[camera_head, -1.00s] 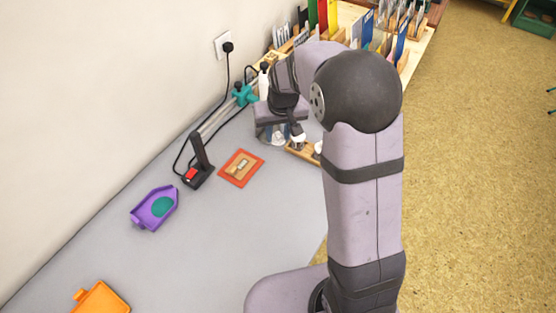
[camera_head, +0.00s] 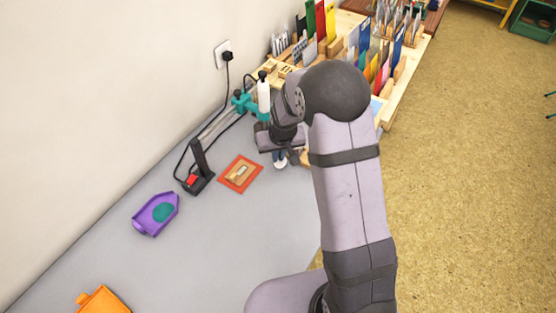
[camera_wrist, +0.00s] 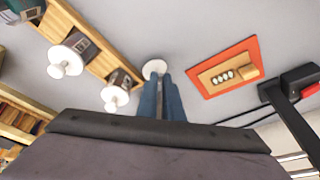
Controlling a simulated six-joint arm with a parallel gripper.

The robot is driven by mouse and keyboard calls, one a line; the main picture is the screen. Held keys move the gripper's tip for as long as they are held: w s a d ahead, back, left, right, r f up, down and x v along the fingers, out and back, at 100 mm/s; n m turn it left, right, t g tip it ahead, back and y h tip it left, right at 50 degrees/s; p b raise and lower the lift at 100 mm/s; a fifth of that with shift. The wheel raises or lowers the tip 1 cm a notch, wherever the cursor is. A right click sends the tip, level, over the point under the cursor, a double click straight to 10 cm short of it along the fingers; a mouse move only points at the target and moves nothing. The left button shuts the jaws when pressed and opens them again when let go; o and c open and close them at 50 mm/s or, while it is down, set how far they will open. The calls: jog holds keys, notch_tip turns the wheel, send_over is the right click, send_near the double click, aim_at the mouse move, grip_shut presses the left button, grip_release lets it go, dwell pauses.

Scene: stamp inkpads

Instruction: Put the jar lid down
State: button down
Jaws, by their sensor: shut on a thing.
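The jar lid (camera_wrist: 153,68), a small round white disc, is at the tips of my gripper in the wrist view. My gripper (camera_wrist: 160,78) is shut on it; the blue-grey fingers hide part of it. In the head view my gripper (camera_head: 280,158) hangs over the grey table, to the right of the orange-red mat, with a small white thing at its tips. I cannot tell whether the lid touches the table. Two white knobbed lids or tops (camera_wrist: 68,60) (camera_wrist: 115,97) show at a wooden rack (camera_wrist: 92,50) to the left in the wrist view.
The orange-red mat (camera_head: 229,184) bears a wooden block. A black stand (camera_head: 200,165) with a red part, a purple tray (camera_head: 143,222) and an orange tray (camera_head: 98,301) stand further left. A teal clamp (camera_head: 243,101) is behind. The table (camera_head: 225,245) is bare in front.

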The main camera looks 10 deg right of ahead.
aim_at(275, 167)
jog(key=shift+s+a+f+g, duration=0.15)
jog(key=shift+s+f, duration=0.25)
jog(key=shift+f, duration=0.2)
jog(key=shift+s+a+f+g, duration=0.15)
jog(key=shift+s+f, duration=0.2)
jog(key=shift+f, duration=0.25)
jog(key=c, duration=2.2)
grip_release()
jog(key=o, duration=0.5)
jog(key=shift+w+a+f, duration=0.1)
jog(key=shift+w+f, duration=0.15)
jog(key=shift+w, duration=0.05)
jog(key=o, duration=0.4)
jog(key=shift+w, duration=0.1)
jog(key=shift+r, duration=0.75)
jog(key=b+v, duration=0.1)
jog(key=v, duration=1)
jog(key=s+g, duration=0.1)
jog(key=s, duration=0.6)
jog(key=s+d+f+g, duration=0.1)
jog(key=s, duration=0.7)
jog(key=s+g, duration=0.1)
jog(key=s, duration=0.6)
jog(key=shift+s+d+f, duration=0.35)
jog(key=shift+d+f, duration=0.05)
